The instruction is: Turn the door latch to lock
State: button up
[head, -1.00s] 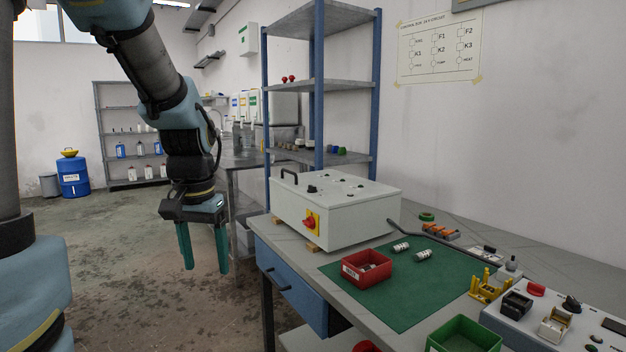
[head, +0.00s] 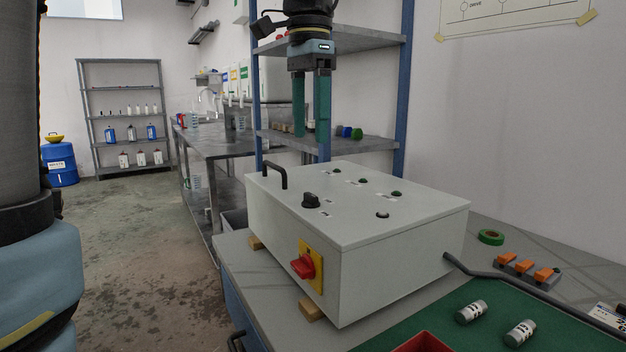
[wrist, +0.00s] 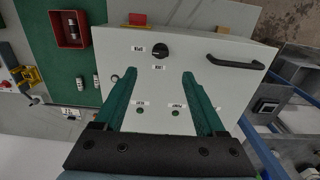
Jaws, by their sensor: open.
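A light grey control box (head: 390,265) sits on the bench. Its flat top door carries a black bow handle (head: 274,172), a black rotary knob (head: 311,200) that looks like the latch, and small round indicators. A red rotary switch (head: 304,265) on a yellow plate is on the box's front side. My gripper (head: 311,146) points down above the back of the box, with green fingers apart and empty. In the wrist view the knob lies just beyond the fingertips (wrist: 158,74), touching neither.
A blue-post shelf (head: 400,100) stands close behind the box and my gripper. A green mat (head: 430,325) with white cylinders (head: 471,311) and a red bin (head: 422,343) lies at right front. A bent dark bar (head: 500,275) rests beside the box.

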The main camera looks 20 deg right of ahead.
aim_at(311, 194)
notch_tip(311, 194, down, 11)
jog(key=shift+d+r+b, duration=0.1)
jog(key=shift+r+b, duration=0.05)
jog(key=shift+b, duration=0.25)
jog(key=shift+c, duration=0.2)
grip_shut()
dwell(0.4)
